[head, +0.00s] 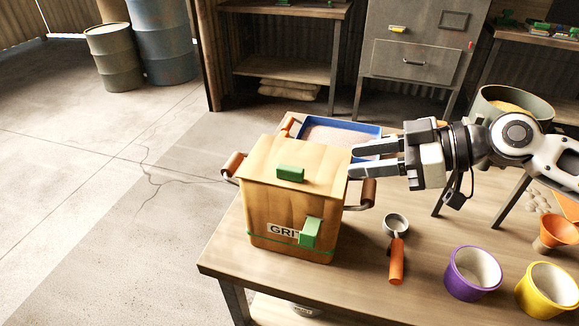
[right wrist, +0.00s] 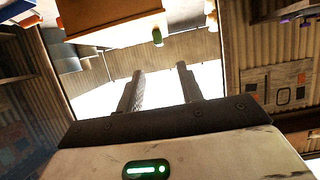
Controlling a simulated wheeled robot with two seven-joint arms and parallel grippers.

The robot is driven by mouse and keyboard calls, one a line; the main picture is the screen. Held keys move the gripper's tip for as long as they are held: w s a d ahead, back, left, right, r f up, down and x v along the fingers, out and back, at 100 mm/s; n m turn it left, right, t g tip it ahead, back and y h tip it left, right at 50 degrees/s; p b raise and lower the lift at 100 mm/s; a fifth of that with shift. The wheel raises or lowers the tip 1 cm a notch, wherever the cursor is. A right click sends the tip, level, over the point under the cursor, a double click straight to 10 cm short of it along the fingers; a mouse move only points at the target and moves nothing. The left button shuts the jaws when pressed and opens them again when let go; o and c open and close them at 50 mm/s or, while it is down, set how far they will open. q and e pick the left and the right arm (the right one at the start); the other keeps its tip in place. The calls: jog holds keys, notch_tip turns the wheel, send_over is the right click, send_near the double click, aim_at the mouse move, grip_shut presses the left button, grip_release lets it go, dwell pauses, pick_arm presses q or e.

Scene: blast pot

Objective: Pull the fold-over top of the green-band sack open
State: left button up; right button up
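The green-band sack (head: 290,205) is a tan, box-like bag labelled GRI…, with a thin green band near its base. It stands upright near the table's left corner. Its flat top (head: 265,155) looks closed and carries a green tab (head: 290,174); another green tab (head: 311,232) is on the front. My right gripper (head: 354,161) comes in from the right, fingers apart and empty, by the sack's upper right edge. I cannot tell if it touches. In the right wrist view the open fingers (right wrist: 159,72) show below a tan body (right wrist: 110,25). My left gripper is out of view.
Brown-gripped handles (head: 368,192) flank the sack. A blue tray (head: 340,132) lies behind it. An orange-handled scoop (head: 396,250), a purple pot (head: 472,273) and a yellow pot (head: 548,290) stand to the right. Open floor lies left of the table.

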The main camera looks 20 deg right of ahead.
aim_at(294, 168)
jog(key=x, duration=0.3)
jog(key=shift+p, duration=0.3)
jog(key=p+x, duration=0.3)
jog(key=x, duration=0.6)
jog(key=shift+w+a, duration=0.25)
jog(key=shift+w+a+f, duration=0.25)
jog(key=shift+a+f, duration=0.1)
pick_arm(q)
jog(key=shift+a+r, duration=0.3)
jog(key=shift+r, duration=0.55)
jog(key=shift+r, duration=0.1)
pick_arm(e)
grip_shut()
